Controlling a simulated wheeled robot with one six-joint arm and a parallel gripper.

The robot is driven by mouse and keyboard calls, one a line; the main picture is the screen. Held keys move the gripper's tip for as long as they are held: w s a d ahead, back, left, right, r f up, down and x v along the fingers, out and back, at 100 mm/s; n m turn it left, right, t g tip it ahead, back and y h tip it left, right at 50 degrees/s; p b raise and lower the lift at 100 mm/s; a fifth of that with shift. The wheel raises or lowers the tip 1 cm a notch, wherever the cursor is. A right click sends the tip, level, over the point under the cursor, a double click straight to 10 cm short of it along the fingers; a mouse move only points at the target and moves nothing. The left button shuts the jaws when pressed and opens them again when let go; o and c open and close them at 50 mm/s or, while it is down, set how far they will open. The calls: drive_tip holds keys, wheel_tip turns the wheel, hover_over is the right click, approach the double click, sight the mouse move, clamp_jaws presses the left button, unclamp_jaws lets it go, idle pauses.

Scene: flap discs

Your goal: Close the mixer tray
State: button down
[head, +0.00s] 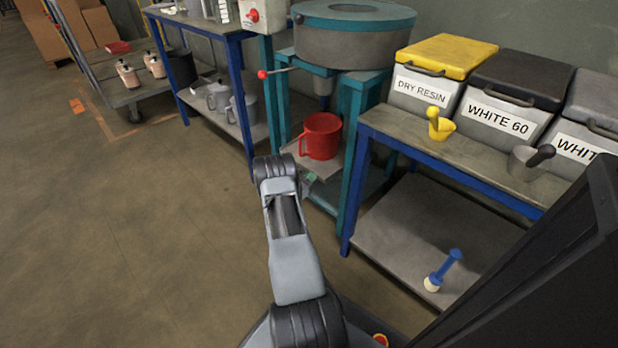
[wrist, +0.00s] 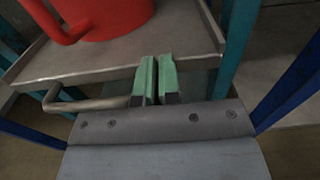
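The mixer (head: 345,45) is a grey drum with a teal rim on a teal frame. Its tray (head: 327,172) sticks out at the front below the drum, with a red jug (head: 320,137) on it. In the wrist view the grey tray (wrist: 190,45) fills the upper part, with the jug (wrist: 108,15) on it. A bar handle (wrist: 90,103) is at its front edge. My gripper (wrist: 157,82), with green fingertips, is at this edge by the handle's right end. The fingers are nearly together, with nothing visible between them. They hide that end, and I cannot tell whether they touch it.
A blue-legged bench (head: 465,160) with labelled bins and scoops stands to the right, with a blue-handled tool (head: 442,270) on its lower shelf. Another blue table (head: 238,92) and a cart (head: 130,92) stand to the left. The floor on the left is clear.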

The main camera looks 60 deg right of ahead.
drive_tip(key=w+a+p, duration=0.2)
drive_tip(key=a+p, duration=0.2)
drive_tip(key=a, duration=0.9)
drive_tip(key=shift+w+a, duration=0.15)
drive_tip(key=shift+a, duration=0.25)
drive_tip(key=s+a+r+m+g+y+p, duration=0.1)
drive_tip(key=a+r+m+y+p, duration=0.3)
drive_tip(key=r, duration=0.6)
drive_tip(key=a+r+m+g+p, duration=0.1)
drive_tip(key=a+r+m+p, duration=0.15)
drive_tip(key=r+p, duration=0.6)
drive_tip(key=s+a+r+m+g+y+p, duration=0.1)
drive_tip(key=a+r+m+y+p, duration=0.15)
drive_tip(key=r, duration=1.05)
drive_tip(key=s+a+r+m+t+y+p, duration=0.2)
drive_tip(key=a+r+p, duration=0.4)
drive_tip(key=a+r, duration=0.3)
drive_tip(key=s+a+r+m+t+y+p, duration=0.2)
drive_tip(key=s+a+r+t+y+p, duration=0.2)
drive_tip(key=a+r, duration=0.5)
drive_tip(key=s+a+r+m+t+y+p, duration=0.3)
drive_tip(key=a+r+y+p, duration=0.2)
drive_tip(key=r, duration=0.8)
drive_tip(key=a+p, duration=0.3)
drive_tip(key=p, duration=0.1)
drive_tip(key=shift+a, duration=0.4)
drive_tip(key=shift+s+a+r+y, duration=0.1)
drive_tip(key=shift+y, duration=0.15)
